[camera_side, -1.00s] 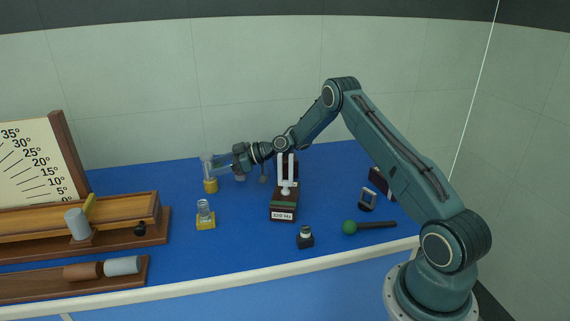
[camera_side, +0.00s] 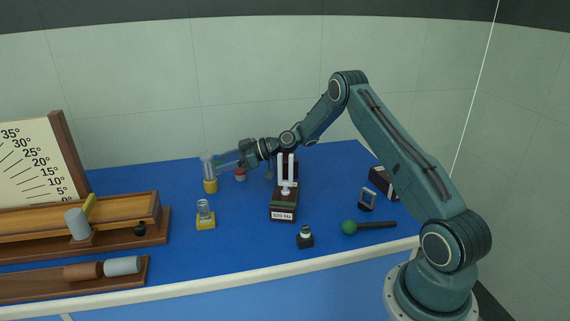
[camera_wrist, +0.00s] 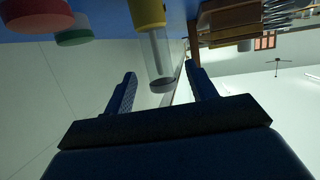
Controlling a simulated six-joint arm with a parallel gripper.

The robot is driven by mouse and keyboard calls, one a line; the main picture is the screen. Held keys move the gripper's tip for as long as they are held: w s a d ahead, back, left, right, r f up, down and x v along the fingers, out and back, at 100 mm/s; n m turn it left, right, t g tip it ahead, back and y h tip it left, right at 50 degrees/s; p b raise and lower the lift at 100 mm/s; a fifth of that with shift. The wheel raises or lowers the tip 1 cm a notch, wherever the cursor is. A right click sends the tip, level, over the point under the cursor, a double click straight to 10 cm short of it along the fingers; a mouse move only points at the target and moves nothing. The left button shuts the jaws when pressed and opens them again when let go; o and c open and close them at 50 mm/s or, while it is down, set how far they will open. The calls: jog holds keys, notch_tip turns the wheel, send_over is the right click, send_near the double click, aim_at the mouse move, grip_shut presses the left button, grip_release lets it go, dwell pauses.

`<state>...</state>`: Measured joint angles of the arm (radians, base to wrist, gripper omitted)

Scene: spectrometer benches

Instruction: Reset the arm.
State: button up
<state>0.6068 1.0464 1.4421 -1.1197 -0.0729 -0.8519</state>
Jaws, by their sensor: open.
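My gripper (camera_side: 217,162) is open and empty over the back left of the blue bench. Its fingertips are close to the upper part of a clear tube with a yellow base (camera_side: 210,181), which stands upright. In the wrist view, this tube (camera_wrist: 158,48) shows ahead, between the lines of my two fingers (camera_wrist: 161,76) and clear of both pads. In the side view I cannot tell the exact gap between fingertips and tube.
A red-topped jar (camera_side: 240,173) stands under my gripper. A tuning fork on a box (camera_side: 284,198) stands to the right. A small yellow-based glass piece (camera_side: 205,217), a dark small block (camera_side: 305,239) and a green-headed mallet (camera_side: 349,227) are nearer the front. A wooden rail (camera_side: 125,215) is at left.

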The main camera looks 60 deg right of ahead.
jog(key=s+a+r+n+g+h, duration=0.1)
jog(key=s+a+r+g, duration=0.2)
jog(key=s+a+r, duration=0.6)
jog(key=s+a+r+n+g+h, duration=0.2)
jog(key=s+r, duration=0.5)
jog(key=r, duration=0.6)
jog(key=s+a+r+m+g+h, duration=0.1)
jog(key=s+a+m+h, duration=0.3)
jog(key=s, duration=1)
jog(key=s+f+m, duration=0.2)
jog(key=s+m, duration=0.1)
jog(key=s, duration=0.4)
jog(key=s+f+m+h, duration=0.1)
jog(key=s+f+m, duration=0.1)
jog(key=s, duration=0.5)
jog(key=shift+d+m+h, duration=0.3)
jog(key=shift+d+m, duration=0.05)
jog(key=shift+m, duration=0.25)
